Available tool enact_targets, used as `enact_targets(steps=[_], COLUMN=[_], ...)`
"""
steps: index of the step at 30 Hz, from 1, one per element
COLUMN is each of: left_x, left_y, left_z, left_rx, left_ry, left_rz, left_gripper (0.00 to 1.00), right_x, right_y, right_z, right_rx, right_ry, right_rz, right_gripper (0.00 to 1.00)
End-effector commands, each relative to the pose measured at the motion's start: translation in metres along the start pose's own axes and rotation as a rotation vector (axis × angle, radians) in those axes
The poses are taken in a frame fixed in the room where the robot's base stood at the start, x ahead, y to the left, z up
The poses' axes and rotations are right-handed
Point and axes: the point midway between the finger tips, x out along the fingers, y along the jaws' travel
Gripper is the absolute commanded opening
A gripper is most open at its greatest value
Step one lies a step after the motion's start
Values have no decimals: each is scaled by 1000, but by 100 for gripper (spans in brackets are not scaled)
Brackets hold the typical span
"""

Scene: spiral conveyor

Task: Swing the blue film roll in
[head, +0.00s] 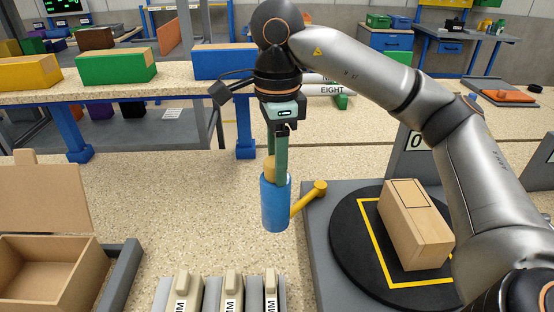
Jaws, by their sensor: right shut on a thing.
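The blue film roll (275,205) is a short upright blue cylinder with a tan core showing at its top, near the middle of the head view. A yellow arm (309,203) with a round knob end is beside it on the right. My right gripper (276,168) points down from above and is shut on the roll's top. The roll is left of the black turntable (345,228), on which a brown carton (415,225) stands inside a yellow outline. My left gripper is not in view.
An open cardboard box (40,262) stands at the left. Several beige-handled tools (232,288) are in grey holders at the front. A shelf behind carries yellow, green (116,67) and blue boxes. The speckled table left of the roll is clear.

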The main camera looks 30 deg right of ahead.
Motion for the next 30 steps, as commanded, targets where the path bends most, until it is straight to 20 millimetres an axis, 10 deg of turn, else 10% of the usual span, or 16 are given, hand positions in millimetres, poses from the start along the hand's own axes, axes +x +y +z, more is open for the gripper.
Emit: enact_targets(steps=[30], left_x=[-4], left_y=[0], left_z=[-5], left_rx=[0], left_ry=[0], left_rz=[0], left_gripper=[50], right_x=[-2], right_y=[19], right_z=[-17], right_rx=[-159], right_ry=[0], right_rz=[-1], right_gripper=[0])
